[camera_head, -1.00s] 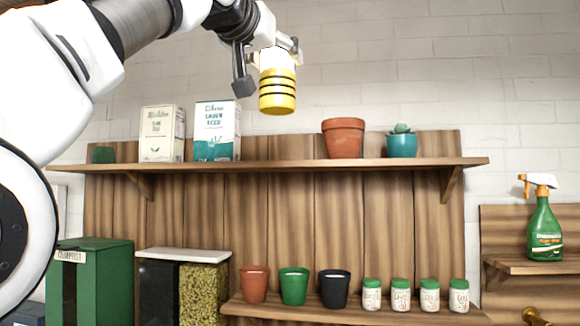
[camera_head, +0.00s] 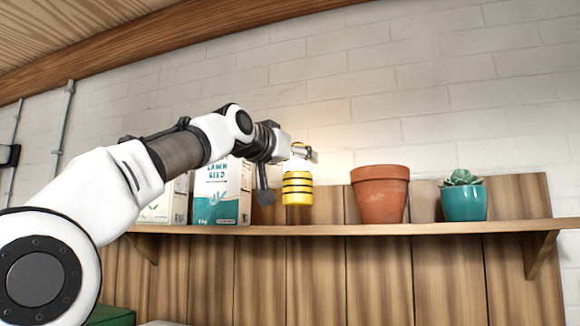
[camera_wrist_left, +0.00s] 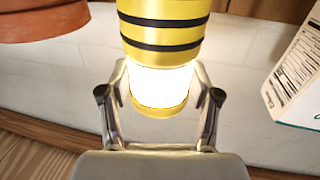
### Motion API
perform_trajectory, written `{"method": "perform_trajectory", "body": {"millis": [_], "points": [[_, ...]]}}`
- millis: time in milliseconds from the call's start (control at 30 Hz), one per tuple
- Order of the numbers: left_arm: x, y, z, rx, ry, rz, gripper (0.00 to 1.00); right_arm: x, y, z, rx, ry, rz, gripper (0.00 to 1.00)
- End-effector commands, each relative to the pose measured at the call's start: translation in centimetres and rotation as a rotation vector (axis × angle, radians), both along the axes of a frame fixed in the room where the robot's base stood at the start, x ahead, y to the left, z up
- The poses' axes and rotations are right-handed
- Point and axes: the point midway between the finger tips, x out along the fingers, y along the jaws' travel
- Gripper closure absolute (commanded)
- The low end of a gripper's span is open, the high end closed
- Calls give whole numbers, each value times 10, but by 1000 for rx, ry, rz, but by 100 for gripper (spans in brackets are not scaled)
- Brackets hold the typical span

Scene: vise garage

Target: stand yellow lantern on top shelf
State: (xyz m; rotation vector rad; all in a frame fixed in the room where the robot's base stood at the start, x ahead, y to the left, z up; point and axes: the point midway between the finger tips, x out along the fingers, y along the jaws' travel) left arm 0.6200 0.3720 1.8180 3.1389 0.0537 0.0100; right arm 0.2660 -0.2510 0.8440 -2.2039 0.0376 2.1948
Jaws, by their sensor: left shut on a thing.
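The yellow lantern (camera_head: 297,188) has black bands and a glowing upper part. It is upright, with its lower end a little above the front edge of the top shelf (camera_head: 330,230). It hangs between the lawn seed box and the terracotta pot. My left gripper (camera_head: 298,152) is shut on the lantern's upper part. In the left wrist view the two fingers (camera_wrist_left: 160,100) sit either side of the lantern's glowing section, and the banded body of the lantern (camera_wrist_left: 165,35) extends beyond them. My right gripper is not in view.
The lawn seed box (camera_head: 220,195) stands left of the lantern, with another box (camera_head: 165,207) farther left. The terracotta pot (camera_head: 380,195) and teal succulent pot (camera_head: 463,203) stand to the right. The shelf between lawn seed box and terracotta pot looks free.

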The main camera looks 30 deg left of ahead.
Motion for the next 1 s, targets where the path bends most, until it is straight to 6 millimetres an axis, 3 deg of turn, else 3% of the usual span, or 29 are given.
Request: {"method": "perform_trajectory", "body": {"millis": [233,300,400,667,700,767,1000], "points": [[17,30,-8,-1,0,0,85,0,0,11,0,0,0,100],[15,28,-27,1,0,-1,85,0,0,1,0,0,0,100],[16,28,-38,1,-1,-1,85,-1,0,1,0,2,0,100],[16,28,-40,1,-3,0,85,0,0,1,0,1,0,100],[16,27,-41,1,-1,0,31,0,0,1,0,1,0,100],[16,27,-40,1,-1,0,13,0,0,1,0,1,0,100],[16,27,-40,1,-1,0,13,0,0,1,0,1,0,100]]}}
